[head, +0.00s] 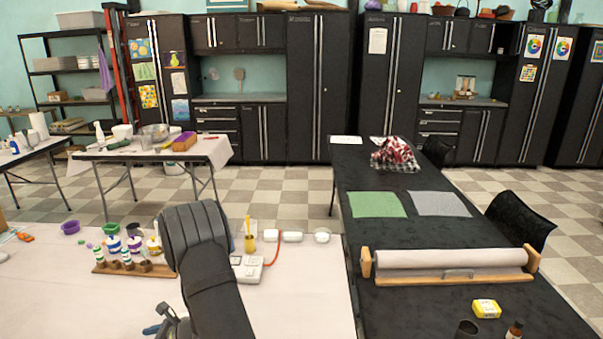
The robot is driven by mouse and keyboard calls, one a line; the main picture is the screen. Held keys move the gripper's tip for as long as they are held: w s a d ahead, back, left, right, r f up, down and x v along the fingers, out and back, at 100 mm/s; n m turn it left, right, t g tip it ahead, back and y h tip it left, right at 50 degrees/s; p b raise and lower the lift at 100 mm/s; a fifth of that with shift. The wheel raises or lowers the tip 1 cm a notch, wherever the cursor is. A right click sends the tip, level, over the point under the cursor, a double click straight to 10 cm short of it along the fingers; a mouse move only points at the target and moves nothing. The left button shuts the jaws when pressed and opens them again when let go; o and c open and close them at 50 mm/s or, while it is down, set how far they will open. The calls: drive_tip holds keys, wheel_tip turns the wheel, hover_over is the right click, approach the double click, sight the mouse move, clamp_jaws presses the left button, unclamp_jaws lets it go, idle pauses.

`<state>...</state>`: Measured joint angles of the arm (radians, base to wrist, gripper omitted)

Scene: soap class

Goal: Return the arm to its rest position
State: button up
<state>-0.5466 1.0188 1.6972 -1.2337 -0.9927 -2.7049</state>
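My dark arm rises from the bottom edge in the head view, left of centre, over the pale table (60,300). Its thick upper joint hides part of that table. A dark mechanical part (172,322) beside the arm at the bottom edge looks like my gripper, partly cut off by the frame. Its fingers cannot be made out. A small blue thing shows just left of it, and I cannot tell whether the two touch.
A wooden rack (130,268) with small bottles and cups stands left of the arm. A white device (247,267) with a red cable lies right of it. The black table (400,310) holds a paper roll (450,258), a yellow packet (486,308) and dark bottles.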

drive_tip(key=x, duration=0.8)
drive_tip(key=shift+a+f, duration=0.1)
drive_tip(key=shift+a, duration=0.15)
drive_tip(key=shift+w+a+r, duration=0.15)
drive_tip(key=shift+a+r, duration=0.1)
drive_tip(key=r, duration=0.4)
drive_tip(key=shift+w+d, duration=0.1)
drive_tip(key=shift+d, duration=0.3)
drive_tip(key=w+d+r, duration=0.4)
drive_tip(key=d+r, duration=0.3)
drive_tip(key=d, duration=0.4)
drive_tip(key=w+d+m+t, duration=0.4)
drive_tip(key=w+d+t, duration=0.1)
drive_tip(key=w+d, duration=1.5)
drive_tip(key=w+d+m+t+h, duration=0.1)
drive_tip(key=w+d+m+t, duration=0.1)
drive_tip(key=d, duration=1.3)
drive_tip(key=w+d+m+t+h, duration=0.2)
drive_tip(key=w+d, duration=0.3)
drive_tip(key=d, duration=1)
drive_tip(key=shift+d+f+m+t, duration=0.3)
drive_tip(key=shift+d+m, duration=0.1)
drive_tip(key=shift+o, duration=0.4)
